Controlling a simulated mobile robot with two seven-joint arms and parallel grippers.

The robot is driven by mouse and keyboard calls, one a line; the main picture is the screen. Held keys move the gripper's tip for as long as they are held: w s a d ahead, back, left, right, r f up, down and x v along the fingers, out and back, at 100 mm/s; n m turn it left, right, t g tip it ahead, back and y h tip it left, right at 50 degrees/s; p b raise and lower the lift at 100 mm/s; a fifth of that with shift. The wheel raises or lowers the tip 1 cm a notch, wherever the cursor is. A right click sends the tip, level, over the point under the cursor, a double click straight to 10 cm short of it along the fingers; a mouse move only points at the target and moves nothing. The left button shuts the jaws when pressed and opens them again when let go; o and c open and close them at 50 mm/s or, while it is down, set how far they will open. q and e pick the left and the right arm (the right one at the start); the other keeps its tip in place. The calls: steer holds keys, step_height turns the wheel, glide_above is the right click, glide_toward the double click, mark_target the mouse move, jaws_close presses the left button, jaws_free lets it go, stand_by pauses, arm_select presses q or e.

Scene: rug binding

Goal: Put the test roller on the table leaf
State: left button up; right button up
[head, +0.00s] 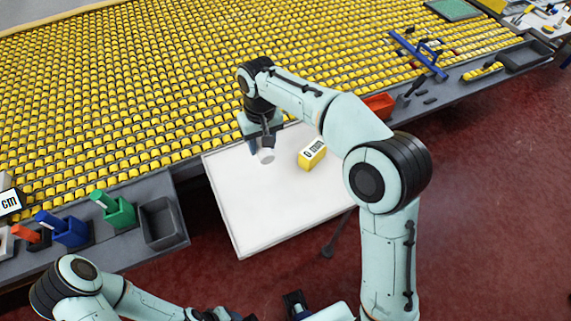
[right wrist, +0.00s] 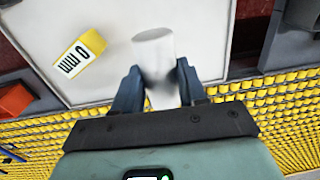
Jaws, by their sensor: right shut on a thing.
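The test roller looks to be the plain white cylinder (head: 266,156) at my right gripper (head: 262,143). In the right wrist view the cylinder (right wrist: 154,60) stands between the two blue fingers of the right gripper (right wrist: 157,85), which is shut on it. The table leaf (head: 250,215) is a white flat panel at the front edge of the bench. The cylinder is over the leaf's far left part; I cannot tell whether it touches the surface. My left arm is low at the bottom left; its gripper (head: 222,315) is partly cut off.
A yellow block with a "0 mm" label (head: 312,154) rests on the leaf, right of the cylinder. Rows of yellow pieces (head: 120,90) cover the bench behind. A grey bin (head: 163,222) and a red bin (head: 380,105) flank the leaf. The leaf's front half is clear.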

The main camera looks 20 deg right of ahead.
steer(key=shift+y, duration=0.3)
steer(key=r, duration=0.1)
steer(key=a+r, duration=0.1)
steer(key=r, duration=0.3)
steer(key=shift+a+b, duration=0.3)
steer(key=shift+a, duration=0.1)
steer(key=shift+s+r, duration=0.1)
steer(key=shift+s, duration=0.1)
steer(key=b, duration=0.3)
glide_above(260, 182)
step_height(260, 182, down, 13)
steer(key=shift+d+f+b, duration=0.1)
steer(key=shift+f+b, duration=0.35)
steer(key=shift+f, duration=2.6)
steer(key=shift+f, duration=0.2)
steer(key=o, duration=1.1)
steer(key=shift+r, duration=0.15)
